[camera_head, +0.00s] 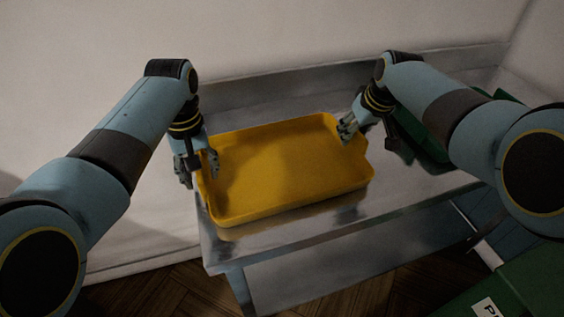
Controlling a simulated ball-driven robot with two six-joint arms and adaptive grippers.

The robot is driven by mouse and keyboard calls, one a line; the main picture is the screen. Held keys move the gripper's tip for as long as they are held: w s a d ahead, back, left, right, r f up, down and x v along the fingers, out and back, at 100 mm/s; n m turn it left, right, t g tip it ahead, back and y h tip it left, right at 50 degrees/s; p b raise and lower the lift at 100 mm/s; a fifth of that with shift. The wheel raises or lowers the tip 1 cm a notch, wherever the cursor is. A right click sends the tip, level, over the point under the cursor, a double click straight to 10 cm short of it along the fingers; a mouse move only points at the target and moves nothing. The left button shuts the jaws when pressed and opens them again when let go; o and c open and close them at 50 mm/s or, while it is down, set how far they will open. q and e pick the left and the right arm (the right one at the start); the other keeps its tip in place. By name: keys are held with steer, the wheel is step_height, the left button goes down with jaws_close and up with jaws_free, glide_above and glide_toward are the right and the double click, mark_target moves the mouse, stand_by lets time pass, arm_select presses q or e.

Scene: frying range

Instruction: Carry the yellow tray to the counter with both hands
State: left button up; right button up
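The yellow tray (290,206) is empty and rests on a metal table, its near left corner close to the table's front edge. My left gripper (198,172) is at the tray's left side, fingers pointing down and spread apart. One finger is over the inside of the tray and the other is outside the left rim. My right gripper (367,138) is at the tray's far right corner, its fingers apart, one over the inside and one outside the rim. I cannot tell whether any finger touches the tray.
The metal table (340,225) has a raised back edge against a pale wall (270,35). A dark green object (422,140) lies on it right of the tray, partly behind my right arm. A green box (535,275) with a white label stands at the lower right.

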arm_select(q)
jaws_close()
arm_select(e)
jaws_close()
